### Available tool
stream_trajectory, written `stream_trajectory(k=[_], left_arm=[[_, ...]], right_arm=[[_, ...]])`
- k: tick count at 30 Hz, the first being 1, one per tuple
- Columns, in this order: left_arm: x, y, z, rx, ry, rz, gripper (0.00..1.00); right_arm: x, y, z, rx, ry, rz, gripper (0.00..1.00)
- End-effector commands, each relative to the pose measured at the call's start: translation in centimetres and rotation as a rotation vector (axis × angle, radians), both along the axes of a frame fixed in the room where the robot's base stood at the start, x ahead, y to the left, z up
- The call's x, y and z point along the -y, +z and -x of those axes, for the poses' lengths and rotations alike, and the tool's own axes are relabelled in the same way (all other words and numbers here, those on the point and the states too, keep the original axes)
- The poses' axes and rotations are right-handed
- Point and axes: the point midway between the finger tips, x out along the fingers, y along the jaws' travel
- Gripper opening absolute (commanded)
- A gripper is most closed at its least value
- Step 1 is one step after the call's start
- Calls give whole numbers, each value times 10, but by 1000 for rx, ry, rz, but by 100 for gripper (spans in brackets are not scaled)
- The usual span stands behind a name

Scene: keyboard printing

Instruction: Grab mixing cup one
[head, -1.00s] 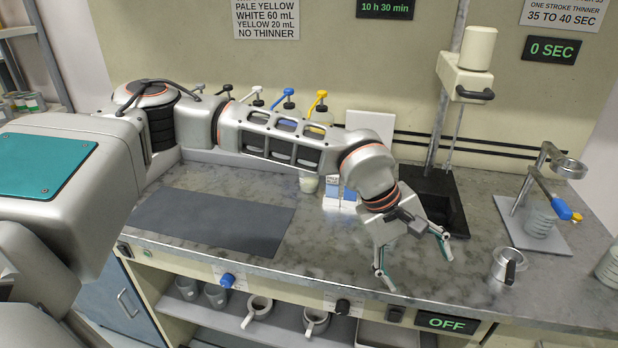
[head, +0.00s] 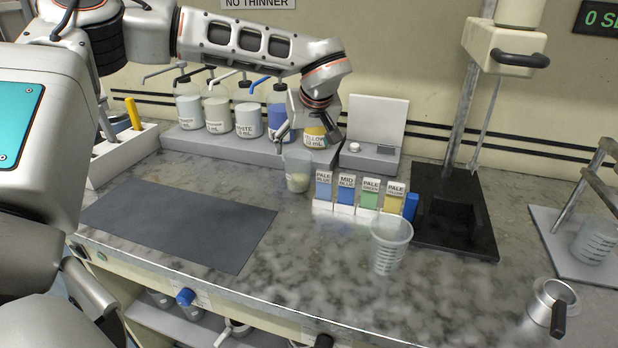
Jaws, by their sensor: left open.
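Several clear mixing cups show in the head view, and no mark tells me which is number one. One cup (head: 298,172) stands upright by the pump bottles and holds a little pale liquid. A larger graduated cup (head: 390,247) stands empty-looking near the counter's front. A third cup (head: 595,243) stands at the right under a metal stand. My left gripper (head: 308,136) is open and points down just behind and above the pale-liquid cup, close to its rim. I cannot tell whether it touches. My right gripper is not in view.
Pump bottles (head: 218,114) line the back left. Colour sample cards (head: 347,193) stand in a row between the two nearer cups. A black mixer base (head: 485,240) and a metal cup with a handle (head: 551,305) are at right. A dark mat (head: 180,225) lies bare.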

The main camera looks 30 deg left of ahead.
Motion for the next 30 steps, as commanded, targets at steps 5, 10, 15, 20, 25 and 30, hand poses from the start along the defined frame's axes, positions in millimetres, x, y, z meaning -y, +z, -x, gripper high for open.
stream_trajectory(k=[5,10,15,20,25,30], left_arm=[[-3,-17,-3,-9,1,2,76],[-10,-31,-9,-9,1,2,76],[-17,-41,-12,-8,1,3,76],[-30,-61,-17,-11,2,2,76],[-37,-75,-24,-9,1,2,76],[-38,-73,-25,-5,0,2,76]], right_arm=[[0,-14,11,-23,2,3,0],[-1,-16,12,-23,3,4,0],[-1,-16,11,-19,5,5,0],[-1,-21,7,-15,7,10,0],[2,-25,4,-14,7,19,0],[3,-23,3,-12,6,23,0]])
